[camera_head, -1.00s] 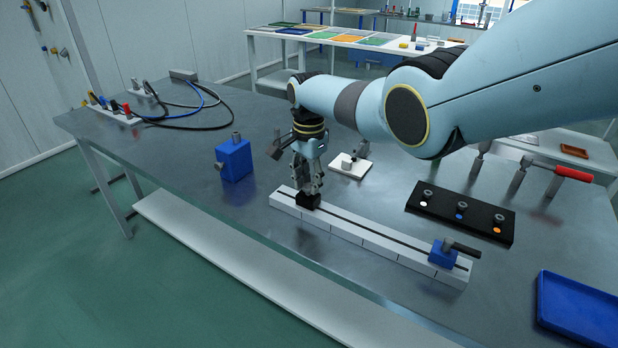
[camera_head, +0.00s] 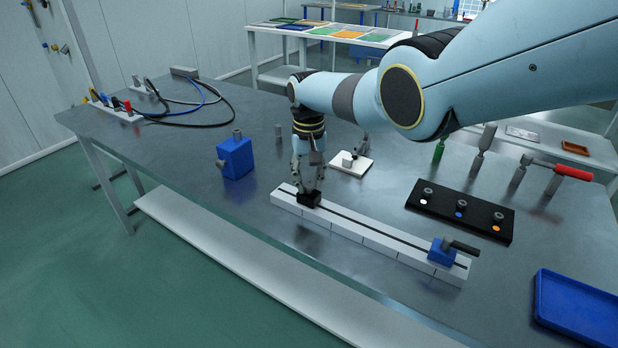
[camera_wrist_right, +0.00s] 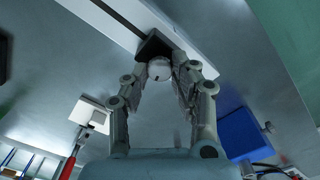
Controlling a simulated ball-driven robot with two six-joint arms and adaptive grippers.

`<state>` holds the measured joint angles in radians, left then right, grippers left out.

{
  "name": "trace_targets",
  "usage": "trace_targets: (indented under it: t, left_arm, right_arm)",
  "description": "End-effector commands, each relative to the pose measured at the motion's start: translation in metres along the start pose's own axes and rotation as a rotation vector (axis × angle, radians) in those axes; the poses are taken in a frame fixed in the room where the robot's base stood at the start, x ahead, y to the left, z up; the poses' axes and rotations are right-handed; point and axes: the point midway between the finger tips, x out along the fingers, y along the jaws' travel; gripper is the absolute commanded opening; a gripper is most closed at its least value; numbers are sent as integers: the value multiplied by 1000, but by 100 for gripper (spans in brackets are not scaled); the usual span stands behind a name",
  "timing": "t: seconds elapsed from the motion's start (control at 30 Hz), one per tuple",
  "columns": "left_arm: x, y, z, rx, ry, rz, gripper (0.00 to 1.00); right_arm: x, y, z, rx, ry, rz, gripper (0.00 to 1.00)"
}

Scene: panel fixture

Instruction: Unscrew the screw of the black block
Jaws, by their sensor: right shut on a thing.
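The black block (camera_head: 309,201) sits on the left end of the white slotted rail (camera_head: 372,240). In the right wrist view the black block (camera_wrist_right: 151,46) lies on the rail (camera_wrist_right: 190,15), with its round silver screw (camera_wrist_right: 159,69) facing me. My right gripper (camera_head: 309,189) points down from above the block. Its fingertips (camera_wrist_right: 162,80) are shut on the screw, one on each side. In the head view the fingers hide the screw. My left gripper is not in view.
A blue block with a dark lever (camera_head: 441,252) sits at the rail's right end. A loose blue block (camera_head: 236,160) stands behind left. A black holder (camera_head: 458,213) with three knobs and a blue tray (camera_head: 582,308) lie to the right.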

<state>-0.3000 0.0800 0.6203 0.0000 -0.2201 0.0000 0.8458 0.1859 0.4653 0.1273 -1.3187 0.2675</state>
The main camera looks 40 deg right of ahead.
Motion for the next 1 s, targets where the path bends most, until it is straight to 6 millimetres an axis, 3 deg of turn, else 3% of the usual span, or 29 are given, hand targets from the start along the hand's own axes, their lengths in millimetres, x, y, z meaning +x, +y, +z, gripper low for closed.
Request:
trace_targets:
  t: [1.0]
  left_arm:
    - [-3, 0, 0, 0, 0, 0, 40]
  right_arm:
    - [-2, -2, 0, -963, 4, 1, 0]
